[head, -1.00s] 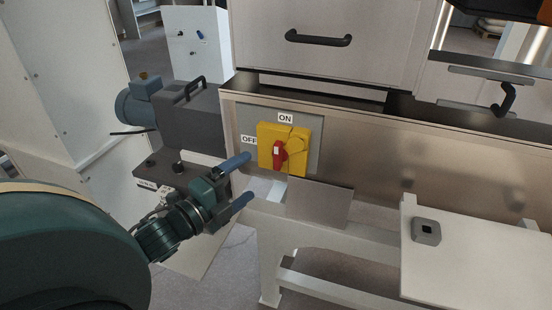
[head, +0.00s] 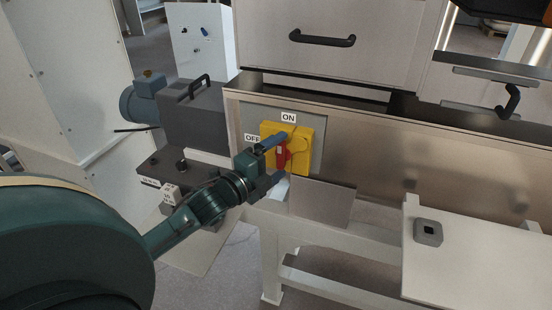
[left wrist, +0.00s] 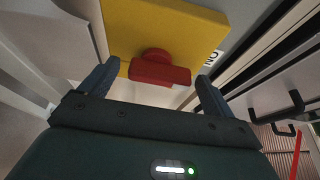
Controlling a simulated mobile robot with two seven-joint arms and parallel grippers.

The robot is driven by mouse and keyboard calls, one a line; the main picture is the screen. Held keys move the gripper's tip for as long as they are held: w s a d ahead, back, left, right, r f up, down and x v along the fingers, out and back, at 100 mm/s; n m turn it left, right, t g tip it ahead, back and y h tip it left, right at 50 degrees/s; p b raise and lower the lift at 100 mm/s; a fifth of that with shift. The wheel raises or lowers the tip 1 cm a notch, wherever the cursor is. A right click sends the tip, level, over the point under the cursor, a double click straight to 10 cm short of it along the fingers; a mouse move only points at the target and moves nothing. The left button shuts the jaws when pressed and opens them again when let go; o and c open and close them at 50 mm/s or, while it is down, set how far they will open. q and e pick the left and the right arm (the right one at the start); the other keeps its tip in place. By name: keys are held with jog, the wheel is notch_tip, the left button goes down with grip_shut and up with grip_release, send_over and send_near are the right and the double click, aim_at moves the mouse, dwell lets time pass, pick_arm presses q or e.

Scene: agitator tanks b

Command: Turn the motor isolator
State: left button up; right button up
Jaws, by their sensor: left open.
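The motor isolator is a yellow box (head: 302,150) with a red handle (head: 282,155), on a grey plate on the metal frame. An ON label (head: 288,118) is above it and an OFF label (head: 252,138) to its left. My left gripper (head: 277,158) is open, with its blue fingers in front of the box near the handle, partly covering it. In the left wrist view, the red handle (left wrist: 160,72) lies ahead between the two open fingers (left wrist: 155,82), with the yellow plate (left wrist: 165,25) behind it. Contact cannot be told. My right gripper is not in view.
A grey motor housing (head: 195,115) with a black handle stands left of the isolator. A metal panel (head: 320,200) hangs below it. A white table (head: 470,260) is at the right. Drawer fronts with a black handle (head: 322,38) are above.

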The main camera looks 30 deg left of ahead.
pick_arm(q)
jog(key=c, duration=1)
jog(key=shift+o, duration=0.2)
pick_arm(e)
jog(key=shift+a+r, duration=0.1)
pick_arm(q)
jog(key=shift+n, duration=0.4)
jog(key=n, duration=0.1)
jog(key=n+t, duration=0.1)
jog(key=shift+a+f+n+b, duration=0.2)
jog(key=shift+n+b, duration=0.1)
jog(key=shift+n, duration=0.1)
jog(key=shift+d+f+n+t+y+p, duration=0.15)
jog(key=shift+n+t+y, duration=0.35)
jog(key=shift+n+y, duration=1.7)
jog(key=shift+a+f+n+t+y+p, duration=0.15)
jog(key=shift+n+t+y, duration=0.3)
jog(key=shift+n, duration=3.55)
jog(key=shift+d+f+n+t+y+p, duration=0.15)
jog(key=shift+n+t+y, duration=0.75)
jog(key=shift+n, duration=2.2)
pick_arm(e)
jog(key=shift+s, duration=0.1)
pick_arm(q)
jog(key=shift+n+g+y, duration=0.3)
jog(key=shift+g+y, duration=0.05)
jog(key=shift+y, duration=0.2)
jog(key=shift+c, duration=0.2)
jog(key=o, duration=1)
